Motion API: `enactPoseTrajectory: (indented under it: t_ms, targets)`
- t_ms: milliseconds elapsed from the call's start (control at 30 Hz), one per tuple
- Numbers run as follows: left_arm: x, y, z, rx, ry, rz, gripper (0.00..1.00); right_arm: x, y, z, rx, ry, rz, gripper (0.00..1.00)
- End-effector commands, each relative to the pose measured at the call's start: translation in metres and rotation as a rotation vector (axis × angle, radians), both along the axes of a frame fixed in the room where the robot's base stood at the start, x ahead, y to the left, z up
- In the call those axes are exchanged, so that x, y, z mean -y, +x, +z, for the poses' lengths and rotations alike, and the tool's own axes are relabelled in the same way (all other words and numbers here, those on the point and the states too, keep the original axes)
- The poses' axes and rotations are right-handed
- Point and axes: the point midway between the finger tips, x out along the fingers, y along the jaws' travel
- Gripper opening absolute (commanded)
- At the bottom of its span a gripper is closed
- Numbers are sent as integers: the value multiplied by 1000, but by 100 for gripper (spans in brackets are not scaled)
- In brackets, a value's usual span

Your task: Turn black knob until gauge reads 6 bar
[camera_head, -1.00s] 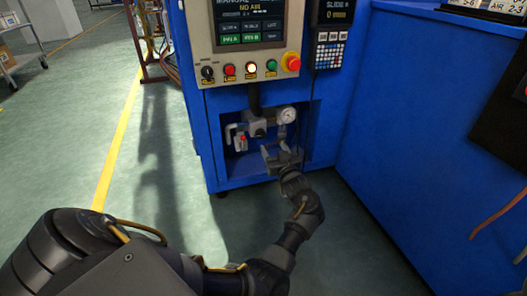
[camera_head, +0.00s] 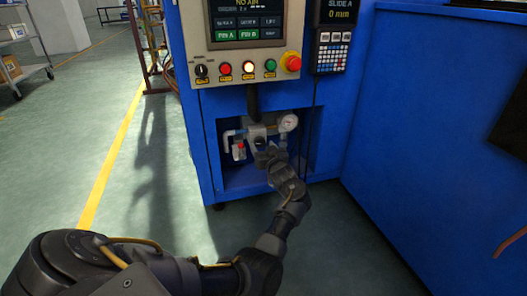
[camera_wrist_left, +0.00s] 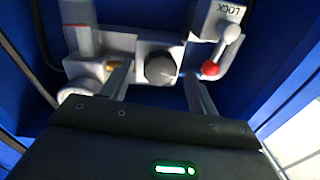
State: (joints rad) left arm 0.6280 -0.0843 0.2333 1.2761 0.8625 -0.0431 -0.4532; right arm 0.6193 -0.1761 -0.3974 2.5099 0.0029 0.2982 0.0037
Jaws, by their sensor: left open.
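The black knob (camera_wrist_left: 160,68) sits on the grey regulator body inside the blue cabinet's recess. In the left wrist view it lies between the two fingers of my open left gripper (camera_wrist_left: 156,75), with a visible gap on each side. Whether the fingertips reach around it in depth is unclear. In the head view my left gripper (camera_head: 270,157) is in the recess, just in front of the regulator (camera_head: 256,132), covering part of it. The round white pressure gauge (camera_head: 289,122) is at the regulator's upper right; its reading is too small to tell. My right gripper is not in view.
The recess walls (camera_head: 314,150) surround the gripper. The control panel (camera_head: 250,40) with a red emergency button (camera_head: 291,62) is above.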

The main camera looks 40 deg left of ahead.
Motion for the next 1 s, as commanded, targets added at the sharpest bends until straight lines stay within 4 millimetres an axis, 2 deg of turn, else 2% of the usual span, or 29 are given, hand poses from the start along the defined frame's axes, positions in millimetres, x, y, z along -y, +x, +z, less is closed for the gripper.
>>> enactPoseTrajectory:
  t_ms: [367,700,1000]
  targets:
    - [-4,2,1,0,0,-1,59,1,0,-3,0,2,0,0]
    - [-4,1,1,0,0,-1,15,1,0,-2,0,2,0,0]
    - [-4,1,2,36,-27,-1,15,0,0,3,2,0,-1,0]
